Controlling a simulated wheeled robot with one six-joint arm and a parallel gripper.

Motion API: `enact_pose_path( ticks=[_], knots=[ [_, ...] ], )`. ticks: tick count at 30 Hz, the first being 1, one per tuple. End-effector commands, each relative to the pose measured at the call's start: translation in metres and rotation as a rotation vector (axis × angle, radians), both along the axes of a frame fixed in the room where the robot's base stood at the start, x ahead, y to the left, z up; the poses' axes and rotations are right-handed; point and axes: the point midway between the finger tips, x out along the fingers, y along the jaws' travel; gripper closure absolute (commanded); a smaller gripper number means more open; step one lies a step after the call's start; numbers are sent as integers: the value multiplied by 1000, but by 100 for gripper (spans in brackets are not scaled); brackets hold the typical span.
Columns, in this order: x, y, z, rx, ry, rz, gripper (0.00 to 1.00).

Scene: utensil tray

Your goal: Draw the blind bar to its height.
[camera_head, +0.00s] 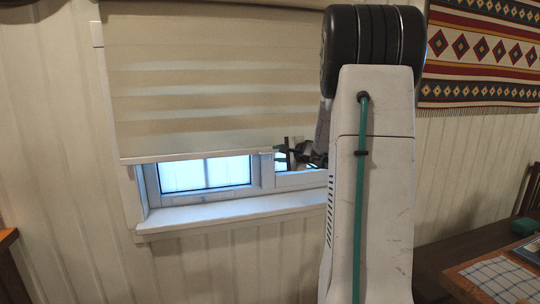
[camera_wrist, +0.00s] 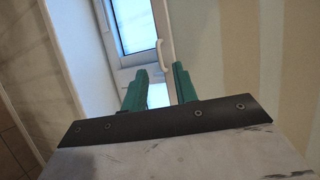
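The cream striped blind (camera_head: 190,75) hangs partway down over the window in the head view. Its pale bottom bar (camera_head: 195,156) runs along the lower edge, a little above the sill, and the arm hides the blind's right part. My gripper (camera_head: 287,153) is a dark shape by the visible right end of the bar; I cannot tell if it touches. In the wrist view, the green fingers of my gripper (camera_wrist: 159,82) stand apart, with bright white surface showing between them and nothing held. I cannot make out the bar clearly there.
The window (camera_head: 205,174) and white sill (camera_head: 225,211) lie below the blind. A white curved handle (camera_wrist: 165,54) is just beyond the fingers in the wrist view. A patterned hanging (camera_head: 480,55) is on the wall, and a table (camera_head: 465,245) stands at lower right.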

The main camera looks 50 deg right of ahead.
Motion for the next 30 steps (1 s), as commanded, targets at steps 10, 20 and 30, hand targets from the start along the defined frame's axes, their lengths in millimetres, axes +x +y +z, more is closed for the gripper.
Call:
enact_pose_path(
  ticks=[10,20,30],
  knots=[
    [43,-5,-11,0,2,3,71],
    [46,-6,-12,0,1,2,77],
    [45,-5,-10,-1,1,3,100]
  ],
)
